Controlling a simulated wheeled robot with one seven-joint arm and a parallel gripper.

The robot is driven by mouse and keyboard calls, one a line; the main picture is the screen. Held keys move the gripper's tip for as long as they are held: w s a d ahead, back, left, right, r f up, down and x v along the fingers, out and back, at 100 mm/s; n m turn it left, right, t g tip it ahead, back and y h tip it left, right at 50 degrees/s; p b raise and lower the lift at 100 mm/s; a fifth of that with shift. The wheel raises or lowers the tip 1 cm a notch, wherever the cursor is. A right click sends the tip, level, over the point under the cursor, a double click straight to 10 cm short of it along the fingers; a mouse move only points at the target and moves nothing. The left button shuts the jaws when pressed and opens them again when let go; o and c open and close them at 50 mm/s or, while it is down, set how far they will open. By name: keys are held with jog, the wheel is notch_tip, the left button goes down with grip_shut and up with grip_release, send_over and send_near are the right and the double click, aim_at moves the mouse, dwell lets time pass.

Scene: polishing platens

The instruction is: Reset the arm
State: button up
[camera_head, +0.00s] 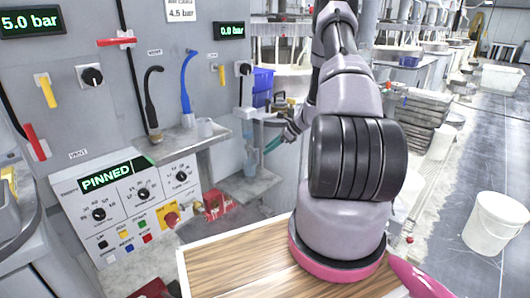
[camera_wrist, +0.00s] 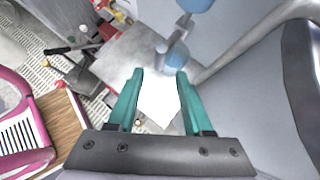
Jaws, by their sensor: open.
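My gripper (camera_wrist: 160,74) has two teal fingers spread apart, with nothing held between them. In the head view my arm rises from the wooden top and bends away, and the gripper (camera_head: 276,142) is small and partly hidden at its far end, beside the grey wall unit. In the wrist view a bright white patch (camera_wrist: 158,102) lies beyond the fingers. A pale blue, cup-like thing (camera_wrist: 177,58) shows just past the right fingertip; I cannot tell whether they touch.
A control panel (camera_head: 135,200) reading PINNED stands at left. A shelf (camera_head: 180,142) carries a black and a blue hose (camera_head: 187,85). Blue bins (camera_head: 262,85) sit behind the gripper. A white bucket (camera_head: 495,222) stands on the right floor, with open floor around it.

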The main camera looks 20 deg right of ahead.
dwell(0.4)
jog(key=s+a+r+n+h, duration=0.1)
jog(key=s+a+r+n, duration=0.25)
jog(key=r, duration=0.65)
jog(key=s+a+r+n+g, duration=0.1)
jog(key=s+a+r+n, duration=0.2)
jog(key=r, duration=0.6)
jog(key=s+a+r+n+h, duration=0.15)
jog(key=a+r+n, duration=0.3)
jog(key=r, duration=0.55)
jog(key=s+a+r+n+t+h, duration=0.1)
jog(key=s+a+r+n, duration=0.2)
jog(key=s, duration=0.9)
jog(key=s+a+r+n+t+h, duration=0.2)
jog(key=s+r+n, duration=0.4)
jog(key=s+r, duration=0.5)
jog(key=s+a, duration=0.1)
jog(key=s, duration=0.1)
jog(key=shift+s+r+n, duration=0.15)
jog(key=shift+s+n, duration=0.15)
jog(key=shift+n, duration=0.1)
jog(key=shift+w+a, duration=0.1)
jog(key=shift+a, duration=0.05)
